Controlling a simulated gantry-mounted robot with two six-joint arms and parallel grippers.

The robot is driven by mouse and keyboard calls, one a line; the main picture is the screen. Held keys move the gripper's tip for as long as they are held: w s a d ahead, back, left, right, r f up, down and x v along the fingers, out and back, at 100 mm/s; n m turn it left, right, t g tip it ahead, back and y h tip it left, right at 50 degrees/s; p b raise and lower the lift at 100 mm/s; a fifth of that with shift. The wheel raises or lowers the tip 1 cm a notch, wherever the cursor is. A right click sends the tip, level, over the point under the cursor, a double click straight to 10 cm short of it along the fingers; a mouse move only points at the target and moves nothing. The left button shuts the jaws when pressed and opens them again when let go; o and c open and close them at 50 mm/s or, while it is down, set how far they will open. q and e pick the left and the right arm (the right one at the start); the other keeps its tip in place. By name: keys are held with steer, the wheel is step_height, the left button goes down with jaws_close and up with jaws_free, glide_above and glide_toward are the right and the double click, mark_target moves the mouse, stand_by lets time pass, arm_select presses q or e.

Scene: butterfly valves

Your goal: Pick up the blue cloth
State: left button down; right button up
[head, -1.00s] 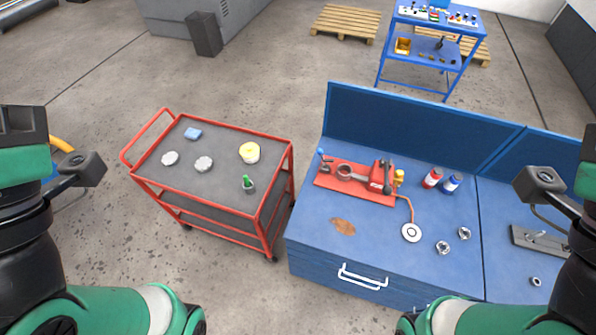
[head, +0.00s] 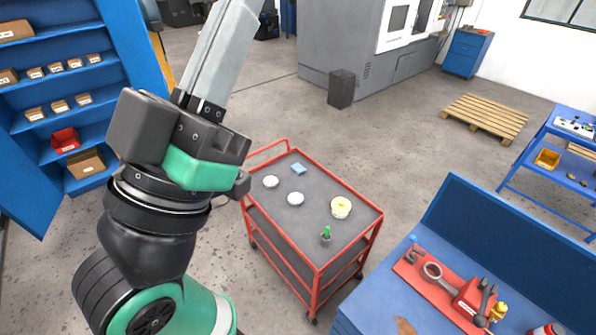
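The blue cloth (head: 298,169) is a small folded light-blue piece lying flat near the far left corner of the red cart's dark top (head: 318,190). My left gripper (head: 222,55) is raised at the upper left of the head view, pointing up and to the right. It is apart from the cloth, above and left of it in the picture. Its tips reach the top edge, so I cannot tell whether it is open or shut. My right gripper is out of view.
A blue workbench (head: 375,300) stands at lower right, a blue shelf (head: 100,130) at left.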

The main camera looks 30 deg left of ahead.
arm_select(q)
jaws_free()
stand_by(0.3)
